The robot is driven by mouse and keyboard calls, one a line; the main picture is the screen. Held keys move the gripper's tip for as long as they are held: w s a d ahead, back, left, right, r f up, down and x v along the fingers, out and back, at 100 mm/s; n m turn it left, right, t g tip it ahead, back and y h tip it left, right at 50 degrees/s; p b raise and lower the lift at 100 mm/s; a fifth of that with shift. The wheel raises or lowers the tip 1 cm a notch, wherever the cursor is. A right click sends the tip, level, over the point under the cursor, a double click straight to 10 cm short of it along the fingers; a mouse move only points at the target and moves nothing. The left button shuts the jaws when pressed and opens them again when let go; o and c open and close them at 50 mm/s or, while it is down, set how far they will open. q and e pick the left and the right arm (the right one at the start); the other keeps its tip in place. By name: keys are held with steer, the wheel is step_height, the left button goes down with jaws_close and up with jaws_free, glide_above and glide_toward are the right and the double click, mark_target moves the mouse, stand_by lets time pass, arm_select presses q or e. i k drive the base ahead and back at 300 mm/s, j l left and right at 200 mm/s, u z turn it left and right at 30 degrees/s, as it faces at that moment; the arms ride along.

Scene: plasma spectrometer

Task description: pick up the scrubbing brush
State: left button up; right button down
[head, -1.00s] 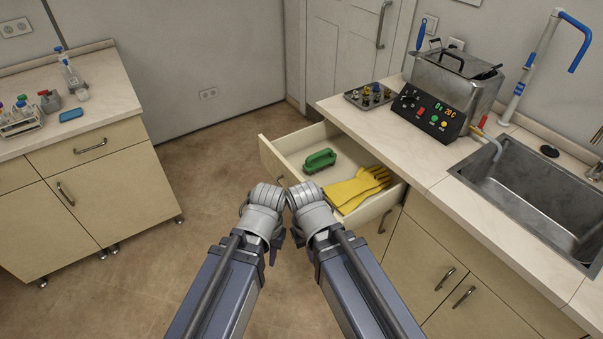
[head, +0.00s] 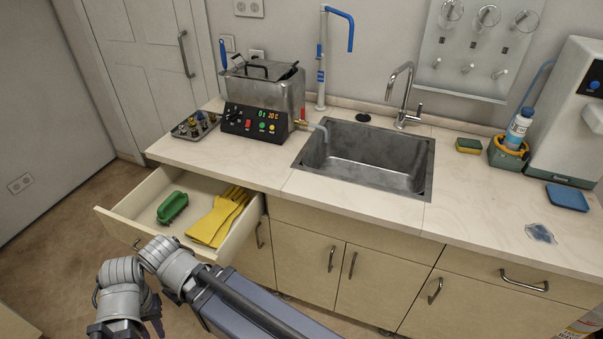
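The scrubbing brush (head: 173,207) has a green handle and lies in the open drawer (head: 124,217), towards its left side. Yellow rubber gloves (head: 219,215) lie to its right in the same drawer. My two arms reach in from the bottom of the head view and end in front of the drawer, apart from the brush. The gripper fingers are mostly hidden behind or below the arm joints, so I cannot tell whether either gripper is open or shut.
The drawer front and side walls stand out from the counter (head: 250,165). Cabinets stand below.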

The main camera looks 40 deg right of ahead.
mark_target(175, 204)
steer(key=z, duration=2.55)
steer(key=u, duration=2.25)
steer(key=i+l+z, duration=0.1)
steer(key=z, duration=0.4)
steer(key=i+z, duration=0.3)
steer(key=z, duration=0.15)
